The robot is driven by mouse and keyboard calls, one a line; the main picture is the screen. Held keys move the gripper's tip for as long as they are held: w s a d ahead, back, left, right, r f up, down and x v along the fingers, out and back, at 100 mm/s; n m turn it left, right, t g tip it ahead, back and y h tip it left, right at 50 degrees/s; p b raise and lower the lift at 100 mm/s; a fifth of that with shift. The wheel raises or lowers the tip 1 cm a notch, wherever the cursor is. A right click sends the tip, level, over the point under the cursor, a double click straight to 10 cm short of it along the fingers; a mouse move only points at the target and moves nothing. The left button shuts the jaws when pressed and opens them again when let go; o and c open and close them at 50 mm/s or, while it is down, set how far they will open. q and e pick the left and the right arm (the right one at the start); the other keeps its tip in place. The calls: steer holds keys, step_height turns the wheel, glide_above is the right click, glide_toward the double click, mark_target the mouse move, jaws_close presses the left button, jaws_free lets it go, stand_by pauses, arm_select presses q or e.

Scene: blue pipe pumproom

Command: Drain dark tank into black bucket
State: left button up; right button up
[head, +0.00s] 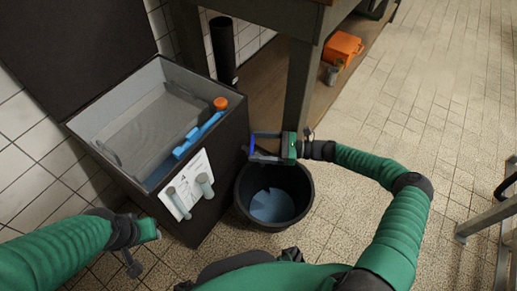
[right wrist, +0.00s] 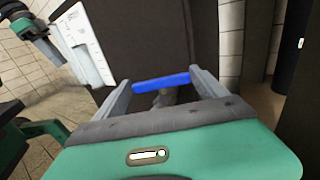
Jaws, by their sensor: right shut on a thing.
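The dark tank (head: 215,150) stands at left in the head view with its lid raised, showing a grey interior. My right gripper (head: 262,147) is at the tank's right side, shut on a blue valve handle (right wrist: 161,82). The handle lies crosswise between the fingers, with a dark fitting behind it. The black bucket (head: 243,205) stands on the floor beside the tank, below my right gripper. A blue-grey surface shows inside it; I cannot tell its depth. My left gripper (head: 150,232) is in front of the tank, apart from it; its jaws are unclear.
A blue tool with an orange knob (head: 220,104) lies along the tank's right inner edge. A white panel with grey tubes (head: 190,182) is on the tank's front. A table leg (head: 299,85) stands behind the bucket. An orange object (head: 343,47) sits farther back.

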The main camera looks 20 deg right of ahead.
steer(key=shift+w+d, duration=0.1)
steer(key=shift+d, duration=0.05)
stand_by(0.3)
steer(key=o, duration=1.3)
steer(key=shift+r, duration=0.1)
step_height(320, 180, up, 5)
steer(key=p, duration=0.5)
steer(key=s+a+p, duration=0.2)
steer(key=s+p, duration=0.1)
steer(key=s, duration=0.4)
steer(key=s+a+p, duration=0.2)
steer(key=s+p, duration=0.2)
steer(key=s, duration=0.4)
steer(key=shift+s+a+f+p, duration=0.2)
steer(key=shift+a+p, duration=0.1)
steer(key=shift+a, duration=0.1)
